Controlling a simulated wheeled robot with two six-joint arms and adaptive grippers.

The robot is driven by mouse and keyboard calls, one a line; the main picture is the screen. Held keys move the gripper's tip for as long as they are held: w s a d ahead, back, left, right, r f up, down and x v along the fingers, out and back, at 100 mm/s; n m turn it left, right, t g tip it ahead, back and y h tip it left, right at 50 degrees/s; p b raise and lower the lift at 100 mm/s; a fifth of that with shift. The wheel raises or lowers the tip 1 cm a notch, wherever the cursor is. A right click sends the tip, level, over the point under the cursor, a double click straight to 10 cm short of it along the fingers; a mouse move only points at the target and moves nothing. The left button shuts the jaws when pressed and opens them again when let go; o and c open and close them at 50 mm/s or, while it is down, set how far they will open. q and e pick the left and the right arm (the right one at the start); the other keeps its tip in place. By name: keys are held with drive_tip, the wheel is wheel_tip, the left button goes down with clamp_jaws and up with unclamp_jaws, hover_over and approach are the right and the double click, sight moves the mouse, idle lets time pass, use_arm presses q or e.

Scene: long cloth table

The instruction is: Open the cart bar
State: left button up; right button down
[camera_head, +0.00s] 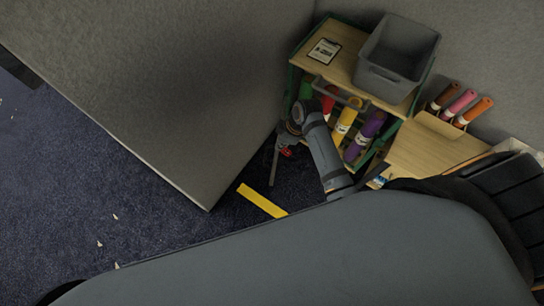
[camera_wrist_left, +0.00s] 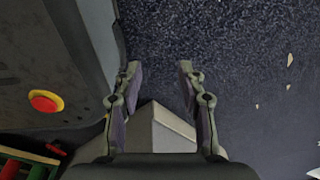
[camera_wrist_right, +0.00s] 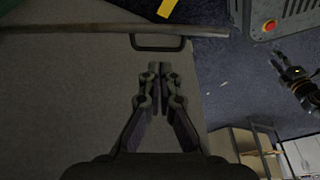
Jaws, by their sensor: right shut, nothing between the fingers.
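The cart (camera_head: 375,125) has a green frame, a wooden top and a dark loop-shaped bar (camera_head: 335,92) at its front edge. My right gripper (camera_head: 279,165) is left of the cart's front, apart from the bar. In the right wrist view my right gripper (camera_wrist_right: 158,78) is shut and empty. A dark loop handle (camera_wrist_right: 160,47) shows just beyond its fingertips; I cannot tell if it is the same bar. My left gripper (camera_wrist_left: 158,78) is open and empty in the left wrist view, and it does not show in the head view.
A grey bin (camera_head: 398,50) and a clipboard (camera_head: 325,51) sit on the cart. Coloured rolls (camera_head: 345,120) stand inside it. A grey partition (camera_head: 185,80) stands left of the cart. A yellow strip (camera_head: 262,201) lies on the dark carpet. Open floor is at left.

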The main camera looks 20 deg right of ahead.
use_arm(q)
drive_tip(key=w+f+b, duration=0.2)
drive_tip(key=shift+b, duration=0.3)
use_arm(e)
drive_tip(key=x, duration=1)
use_arm(q)
drive_tip(key=shift+s, duration=0.1)
